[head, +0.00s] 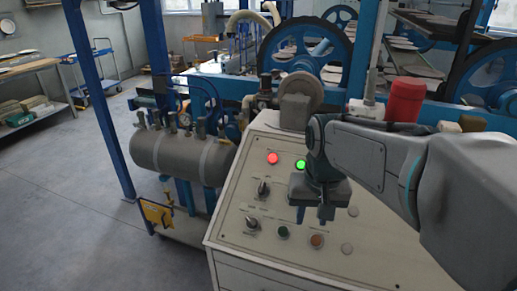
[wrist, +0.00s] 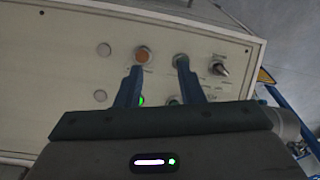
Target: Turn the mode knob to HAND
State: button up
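The sloped control panel (head: 232,232) carries two black knobs: an upper knob (head: 262,188) and a lower knob (head: 252,223). Their labels are too small to read, so I cannot tell which is the mode knob. The lower knob also shows in the wrist view (wrist: 219,68), to the right of my fingers. My gripper (head: 313,214) hangs over the panel, right of both knobs, with its fingers pointing down. In the wrist view my gripper (wrist: 158,66) has its fingers apart with nothing between them. It appears clear of both knobs.
The panel has a lit red lamp (head: 272,158), a lit green lamp (head: 300,164), a dark green button (head: 283,231) and an orange button (head: 316,240). A grey tank (head: 165,152) and a blue post (head: 100,95) stand left. Open floor lies at far left.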

jog(key=w+a+r+m+g, duration=0.1)
jog(key=w+a+r, duration=0.15)
jog(key=w, duration=0.45)
jog(key=w+a+r+m, duration=0.1)
jog(key=w+a+r, duration=0.15)
jog(key=w, duration=0.35)
jog(key=m, duration=0.1)
send_near(262, 185)
jog(key=shift+g, duration=0.3)
jog(key=f, duration=0.9)
jog(key=shift+w+a+f, duration=0.1)
jog(key=shift+w+f, duration=0.05)
jog(key=shift+w, duration=0.05)
jog(key=c, duration=0.6)
